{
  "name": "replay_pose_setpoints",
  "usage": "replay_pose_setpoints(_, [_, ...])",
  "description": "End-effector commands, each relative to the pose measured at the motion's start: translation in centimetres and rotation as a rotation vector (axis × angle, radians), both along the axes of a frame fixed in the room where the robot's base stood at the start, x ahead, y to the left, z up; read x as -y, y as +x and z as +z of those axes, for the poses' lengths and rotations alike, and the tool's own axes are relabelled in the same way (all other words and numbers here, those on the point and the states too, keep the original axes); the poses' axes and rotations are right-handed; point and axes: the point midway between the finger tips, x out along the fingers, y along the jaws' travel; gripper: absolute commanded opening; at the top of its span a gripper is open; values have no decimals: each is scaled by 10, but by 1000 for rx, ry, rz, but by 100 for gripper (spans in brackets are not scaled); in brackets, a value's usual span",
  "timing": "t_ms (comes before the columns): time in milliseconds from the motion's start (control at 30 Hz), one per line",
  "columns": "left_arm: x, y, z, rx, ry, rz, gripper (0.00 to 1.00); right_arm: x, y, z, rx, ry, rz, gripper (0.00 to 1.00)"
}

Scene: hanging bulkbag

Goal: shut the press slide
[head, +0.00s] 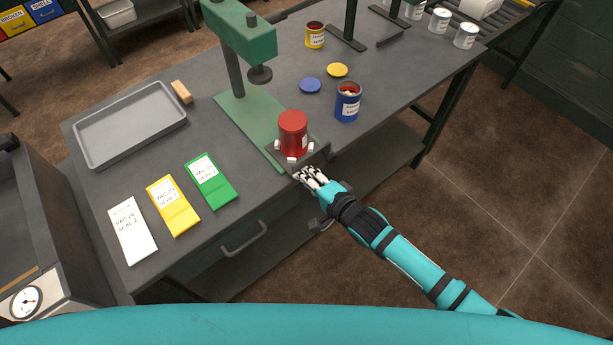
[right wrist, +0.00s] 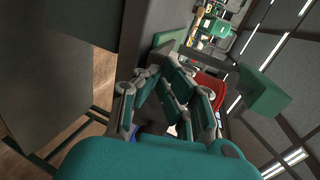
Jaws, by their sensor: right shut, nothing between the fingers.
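The green press (head: 240,80) stands on the workbench in the head view, with its round ram over its base. The press slide (head: 318,162), a dark plate, sits at the front end of the base and carries a red can (head: 293,133). The can stands upright, forward of the ram and not under it. My right gripper (head: 303,175) is shut and empty at the slide's front edge; I cannot tell whether it touches. In the right wrist view the gripper's fingers (right wrist: 175,100) hide much of the slide, and the red can (right wrist: 211,88) shows behind them. My left gripper is not in view.
A grey tray (head: 130,147) and white, yellow and green cards (head: 211,180) lie left. A drawer handle (head: 244,239) juts from the bench front.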

Motion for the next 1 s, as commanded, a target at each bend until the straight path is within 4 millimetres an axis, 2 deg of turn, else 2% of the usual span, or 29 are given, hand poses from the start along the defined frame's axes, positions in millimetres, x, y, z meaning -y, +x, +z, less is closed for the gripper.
replay_pose_setpoints(167, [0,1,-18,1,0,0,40,-24,29,-3,6,5,-2,0])
replay_pose_setpoints(400, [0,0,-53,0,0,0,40,-68,81,-5,4,5,-3,0])
replay_pose_setpoints(500, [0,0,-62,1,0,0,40,-80,95,-4,4,4,-2,0])
replay_pose_setpoints(667, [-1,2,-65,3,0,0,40,-89,104,0,2,1,0,0])
replay_pose_setpoints(1000, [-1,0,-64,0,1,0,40,-89,104,2,3,1,1,0])
